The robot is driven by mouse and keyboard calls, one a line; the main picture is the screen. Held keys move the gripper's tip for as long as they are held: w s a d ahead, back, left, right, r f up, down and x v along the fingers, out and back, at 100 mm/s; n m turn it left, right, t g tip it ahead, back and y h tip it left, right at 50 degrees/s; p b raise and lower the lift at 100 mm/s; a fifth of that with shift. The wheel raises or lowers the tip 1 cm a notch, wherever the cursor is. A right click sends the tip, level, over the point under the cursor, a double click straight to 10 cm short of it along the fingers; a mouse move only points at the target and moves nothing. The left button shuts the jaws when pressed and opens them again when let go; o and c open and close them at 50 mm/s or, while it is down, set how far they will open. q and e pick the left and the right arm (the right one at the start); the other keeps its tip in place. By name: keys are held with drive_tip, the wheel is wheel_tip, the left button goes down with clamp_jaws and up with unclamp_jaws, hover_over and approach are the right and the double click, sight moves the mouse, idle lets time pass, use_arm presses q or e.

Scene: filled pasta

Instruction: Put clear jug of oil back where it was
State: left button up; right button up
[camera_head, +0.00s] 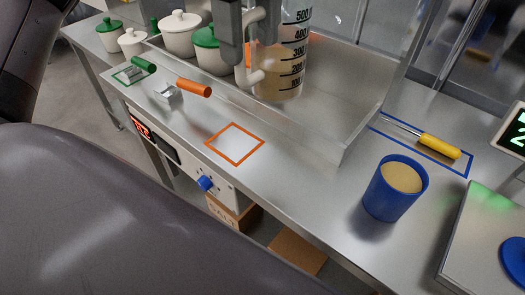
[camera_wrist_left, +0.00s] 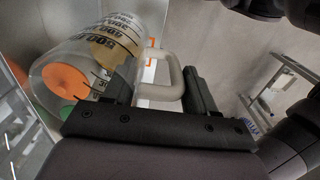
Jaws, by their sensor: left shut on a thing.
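The clear jug of oil (camera_head: 280,72) has black measuring marks and amber oil in its lower part. My left gripper (camera_head: 244,35) is shut on its pale handle (camera_head: 256,60). In the head view the jug appears upright in front of or over the metal tray (camera_head: 335,115); I cannot tell whether it touches it. The left wrist view shows the jug (camera_wrist_left: 95,62) and its handle between the fingers of my left gripper (camera_wrist_left: 162,92). An empty orange square outline (camera_head: 235,143) lies on the counter. My right gripper is not in view.
A blue cup (camera_head: 396,190) stands right of the orange outline. A yellow-handled tool (camera_head: 438,146) lies in a blue outline. Orange-handled (camera_head: 194,88) and green-handled (camera_head: 143,64) tools lie left. Lidded pots (camera_head: 180,35) stand behind. A scale (camera_head: 492,240) is at the right.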

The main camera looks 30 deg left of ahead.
use_arm(q)
wheel_tip(320, 180, down, 19)
drive_tip(key=b, duration=0.1)
idle(0.4)
drive_tip(key=shift+f+b, duration=0.15)
drive_tip(key=shift+b, duration=0.2)
drive_tip(key=o, duration=1.5)
